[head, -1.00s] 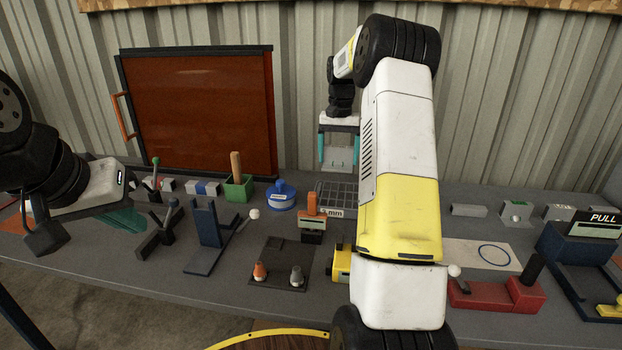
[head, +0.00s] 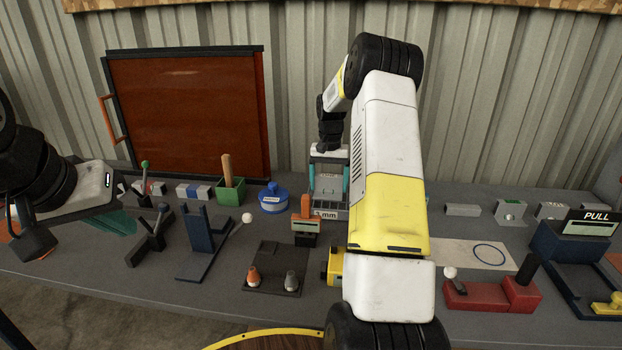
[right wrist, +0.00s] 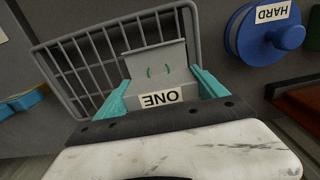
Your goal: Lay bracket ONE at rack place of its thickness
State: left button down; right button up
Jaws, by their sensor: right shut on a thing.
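My right gripper (head: 329,178) is shut on bracket ONE (head: 329,188), a pale grey bent plate. The right wrist view shows it between the teal fingers, with its white ONE label (right wrist: 161,98) upside down in the picture. The grey wire rack (right wrist: 112,27) lies around and behind the bracket in that view. The bracket is low over the rack; I cannot tell whether they touch. A label ending in "mm" (head: 328,215) shows at the rack's front, its number partly hidden. My left gripper (head: 85,192) is at the far left; its fingers are not clear.
An orange-topped gauge (head: 305,215) stands just in front of the rack. A blue round pot (head: 273,200) and a green box (head: 231,192) are left of it. A dark plate with two cones (head: 272,270) lies nearer. My right arm hides bench to the right.

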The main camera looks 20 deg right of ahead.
jog(key=o, duration=1.3)
jog(key=shift+f, duration=0.15)
jog(key=shift+o, duration=0.2)
